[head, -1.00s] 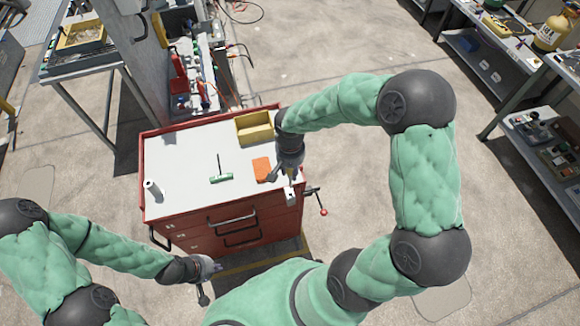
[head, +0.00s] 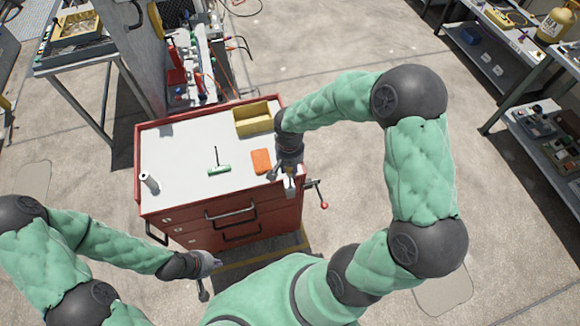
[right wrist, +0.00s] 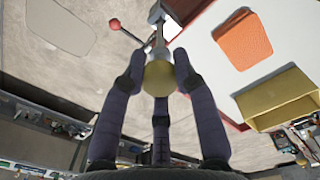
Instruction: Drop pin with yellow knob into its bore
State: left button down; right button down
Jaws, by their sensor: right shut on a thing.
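The round yellow knob (right wrist: 158,78) sits between the fingers of my right gripper (right wrist: 160,70) in the right wrist view. The gripper is shut on it. In the head view my right gripper (head: 283,172) is over the right front corner of the red cart, above a pale block (head: 291,188) at the edge. I cannot see the bore, nor tell whether the pin's tip is in it. My left gripper (head: 208,264) is low in front of the cart, away from the pin; its fingers are too small to read.
A red-ball handle (head: 323,205) sticks out beside the block. On the white cart top (head: 185,150) are an orange block (head: 261,161), a yellow bin (head: 254,118), a green T-handled tool (head: 219,170) and a white cylinder (head: 148,180). The top's middle left is clear.

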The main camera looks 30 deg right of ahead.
aim_at(290, 185)
jog(key=shift+f+b, duration=3.95)
jog(key=shift+f, duration=0.25)
jog(key=c, duration=0.9)
grip_release()
notch_tip(290, 185, up, 12)
